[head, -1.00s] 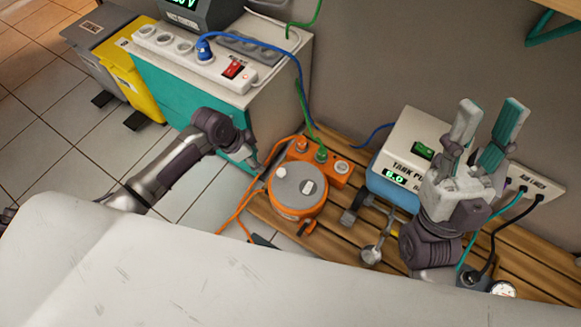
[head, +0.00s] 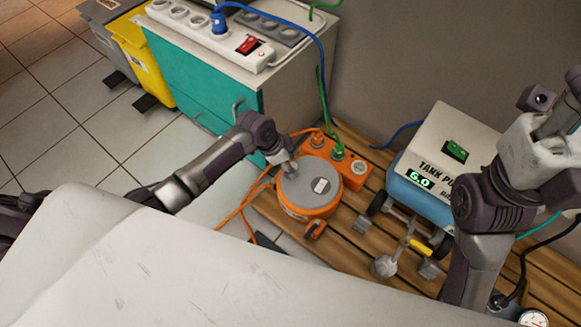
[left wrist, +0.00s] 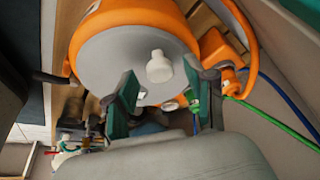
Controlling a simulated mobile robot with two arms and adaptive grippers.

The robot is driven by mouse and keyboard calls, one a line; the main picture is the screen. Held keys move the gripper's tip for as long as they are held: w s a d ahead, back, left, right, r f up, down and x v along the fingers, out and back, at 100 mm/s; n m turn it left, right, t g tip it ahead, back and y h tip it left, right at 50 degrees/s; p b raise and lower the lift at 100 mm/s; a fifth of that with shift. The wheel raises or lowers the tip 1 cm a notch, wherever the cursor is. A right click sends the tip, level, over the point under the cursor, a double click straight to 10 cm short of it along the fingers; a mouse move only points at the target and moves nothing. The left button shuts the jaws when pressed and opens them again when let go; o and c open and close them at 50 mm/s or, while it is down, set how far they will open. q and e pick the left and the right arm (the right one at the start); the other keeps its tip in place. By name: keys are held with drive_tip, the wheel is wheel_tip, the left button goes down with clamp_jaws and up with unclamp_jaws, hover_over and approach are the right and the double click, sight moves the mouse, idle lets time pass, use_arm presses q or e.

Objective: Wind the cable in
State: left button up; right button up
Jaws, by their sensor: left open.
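The orange cable reel (head: 306,208) sits on the wooden slatted platform, its grey disc (head: 309,179) facing up. Orange cable (head: 240,209) runs off its left side in loose loops to the floor. My left gripper (head: 285,166) is at the left edge of the disc. In the left wrist view, its two teal-padded fingers (left wrist: 160,88) are apart, with the disc's pale crank knob (left wrist: 158,66) just beyond and between the tips. The knob is hidden behind the gripper in the head view. My right gripper (head: 556,112) is raised at the right edge, fingers partly cut off.
An orange socket box (head: 355,176) with orange and green plugs adjoins the reel. A blue-white tank unit (head: 424,195) and a yellow-handled valve (head: 418,246) stand right. A teal-fronted cabinet (head: 190,78) carries a power strip (head: 190,26).

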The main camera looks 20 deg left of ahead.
use_arm(q)
drive_tip(key=shift+w+d+f, duration=0.1)
drive_tip(key=shift+d+f, duration=0.05)
drive_tip(key=shift+f, duration=0.2)
drive_tip(key=shift+c, duration=0.3)
clamp_jaws()
drive_tip(key=shift+r, duration=0.1)
